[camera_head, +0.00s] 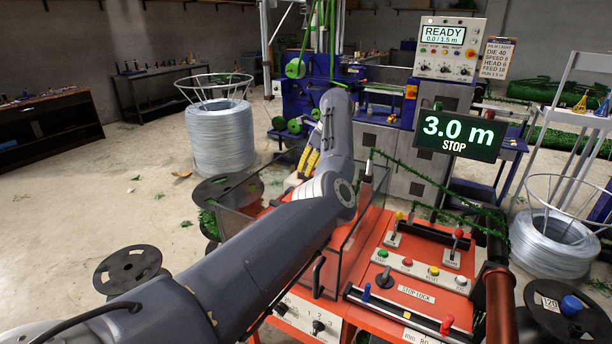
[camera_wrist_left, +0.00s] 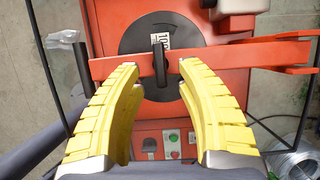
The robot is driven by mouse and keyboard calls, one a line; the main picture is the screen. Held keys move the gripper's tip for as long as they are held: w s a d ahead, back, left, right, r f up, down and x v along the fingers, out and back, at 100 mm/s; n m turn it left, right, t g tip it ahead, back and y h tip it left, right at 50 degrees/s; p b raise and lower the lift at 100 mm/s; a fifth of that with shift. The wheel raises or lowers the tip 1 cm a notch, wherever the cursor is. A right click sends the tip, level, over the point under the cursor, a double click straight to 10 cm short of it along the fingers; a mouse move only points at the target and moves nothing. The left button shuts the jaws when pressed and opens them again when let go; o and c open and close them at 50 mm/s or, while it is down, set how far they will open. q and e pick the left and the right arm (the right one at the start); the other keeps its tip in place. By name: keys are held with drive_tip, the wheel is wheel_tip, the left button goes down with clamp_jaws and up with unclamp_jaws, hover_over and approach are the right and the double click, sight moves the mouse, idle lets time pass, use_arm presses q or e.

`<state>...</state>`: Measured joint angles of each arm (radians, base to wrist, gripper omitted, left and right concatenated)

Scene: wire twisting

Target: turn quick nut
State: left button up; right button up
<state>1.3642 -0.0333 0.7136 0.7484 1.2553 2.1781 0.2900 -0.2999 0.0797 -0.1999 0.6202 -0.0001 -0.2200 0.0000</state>
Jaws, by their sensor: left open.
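In the left wrist view, a dark upright bar-shaped piece, which looks like the quick nut (camera_wrist_left: 160,66), sits at the centre of a black round disc (camera_wrist_left: 134,38). A red-orange bar (camera_wrist_left: 236,58) crosses in front of the disc, beside the nut. My left gripper (camera_wrist_left: 158,70) has its yellow fingers spread, with the nut between the tips in the picture and a gap on each side. I cannot tell the depth between them. In the head view the left gripper (camera_head: 309,161) points down behind my arm, and the nut is hidden there. The right gripper is not in view.
An orange control console (camera_head: 415,270) with buttons and levers stands at the front. A clear-walled guard (camera_head: 350,235) is near the left gripper. Wire coils stand at the left (camera_head: 221,135) and right (camera_head: 550,245). A display (camera_head: 459,132) reads 3.0 m STOP.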

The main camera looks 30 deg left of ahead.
sight(306, 177)
use_arm(q)
drive_tip(key=shift+x, duration=2.05)
clamp_jaws()
